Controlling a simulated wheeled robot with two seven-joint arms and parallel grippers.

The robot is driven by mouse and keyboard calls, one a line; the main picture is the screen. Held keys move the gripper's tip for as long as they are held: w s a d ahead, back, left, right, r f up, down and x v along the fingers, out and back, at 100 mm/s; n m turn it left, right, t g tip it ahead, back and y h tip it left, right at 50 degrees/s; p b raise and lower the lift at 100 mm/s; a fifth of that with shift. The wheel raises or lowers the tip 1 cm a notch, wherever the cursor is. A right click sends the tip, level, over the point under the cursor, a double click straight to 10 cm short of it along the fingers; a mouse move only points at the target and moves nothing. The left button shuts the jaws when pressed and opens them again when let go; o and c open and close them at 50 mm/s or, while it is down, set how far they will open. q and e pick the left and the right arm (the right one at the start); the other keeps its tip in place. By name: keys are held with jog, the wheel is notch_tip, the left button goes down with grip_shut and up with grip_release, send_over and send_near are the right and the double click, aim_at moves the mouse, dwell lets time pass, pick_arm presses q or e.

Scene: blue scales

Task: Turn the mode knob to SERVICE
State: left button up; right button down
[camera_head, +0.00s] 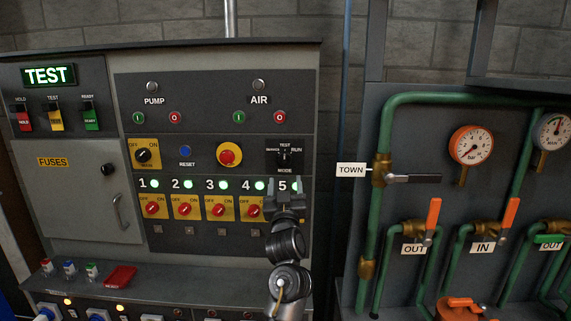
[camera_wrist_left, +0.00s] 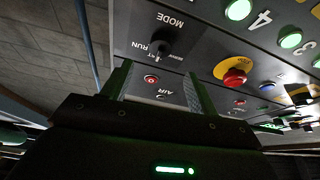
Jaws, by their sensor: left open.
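The mode knob (camera_head: 285,154) is a small black knob on a dark plate on the control panel. SERVICE is to its left, TEST above, RUN to its right and MODE below. I cannot clearly tell which way its pointer faces. The green display (camera_head: 48,75) reads TEST. My left gripper (camera_head: 285,190) is open and empty just below the knob, in front of the fifth switch, which it partly hides. In the left wrist view the panel looks upside down, and the knob (camera_wrist_left: 165,45) stands beyond the two open fingers (camera_wrist_left: 157,80), apart from them.
The red emergency button (camera_head: 229,155) on a yellow plate is left of the knob. A row of red rotary switches (camera_head: 185,209) lies below. A red object (camera_head: 120,277) rests on the ledge. Green pipes with valves (camera_head: 376,220) stand to the right.

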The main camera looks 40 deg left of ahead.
aim_at(285, 163)
pick_arm(q)
jog(key=p+x, duration=0.2)
jog(key=x, duration=0.6)
jog(key=shift+w+a+r+p, duration=0.15)
jog(key=shift+r+p, duration=0.05)
jog(key=shift+p, duration=0.1)
jog(key=shift+w+a, duration=0.25)
jog(key=shift+w, duration=0.05)
jog(key=c, duration=1)
